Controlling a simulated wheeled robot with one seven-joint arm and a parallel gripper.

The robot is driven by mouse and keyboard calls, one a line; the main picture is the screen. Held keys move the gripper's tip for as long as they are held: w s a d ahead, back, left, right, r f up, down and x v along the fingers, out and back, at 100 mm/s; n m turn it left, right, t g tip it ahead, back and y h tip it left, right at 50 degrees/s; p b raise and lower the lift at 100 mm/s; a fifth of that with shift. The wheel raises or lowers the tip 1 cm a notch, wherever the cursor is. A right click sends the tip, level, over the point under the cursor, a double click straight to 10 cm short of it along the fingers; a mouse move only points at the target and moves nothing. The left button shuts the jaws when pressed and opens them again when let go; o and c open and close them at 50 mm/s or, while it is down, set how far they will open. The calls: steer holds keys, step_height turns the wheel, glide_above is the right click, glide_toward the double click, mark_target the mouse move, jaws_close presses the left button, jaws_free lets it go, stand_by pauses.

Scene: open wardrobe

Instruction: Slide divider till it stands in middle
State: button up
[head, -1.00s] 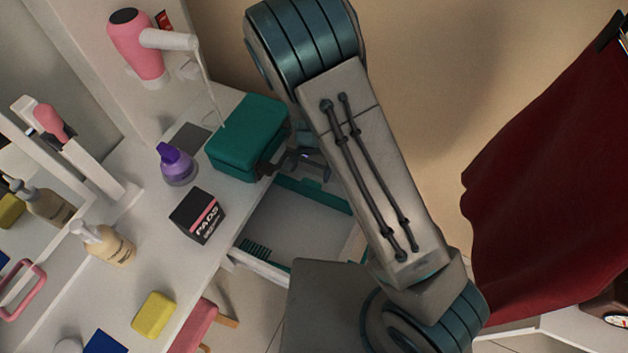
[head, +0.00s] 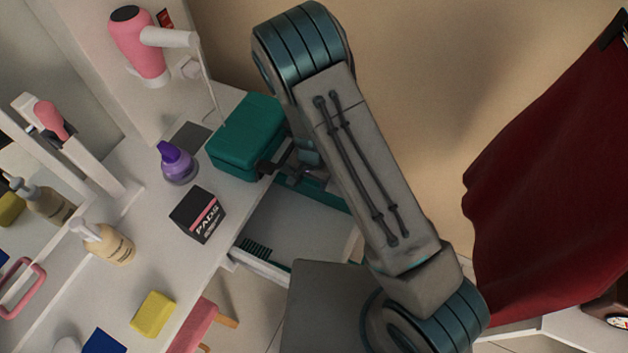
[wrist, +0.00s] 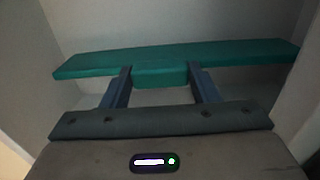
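The divider is a flat teal bar with a raised block in its middle (wrist: 160,72). In the wrist view it spans the pale drawer from wall to wall. In the head view its right part (head: 334,198) shows near the drawer's far end, and my arm and gripper hide some of the rest. My gripper (wrist: 160,85) is at the divider, its two fingers standing apart on either side of the block. Whether they touch the block is not clear. In the head view my gripper (head: 290,170) is partly hidden behind my arm, beside the teal box.
The open drawer (head: 300,235) holds a dark teal comb (head: 256,248) near its front left. A red garment (head: 545,180) hangs at right.

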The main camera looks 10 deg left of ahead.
steer(key=shift+c, duration=0.6)
steer(key=s+a, duration=0.3)
steer(key=s, duration=0.5)
steer(key=shift+s, duration=0.3)
steer(key=o, duration=1.4)
step_height(320, 180, up, 14)
steer(key=p, duration=0.2)
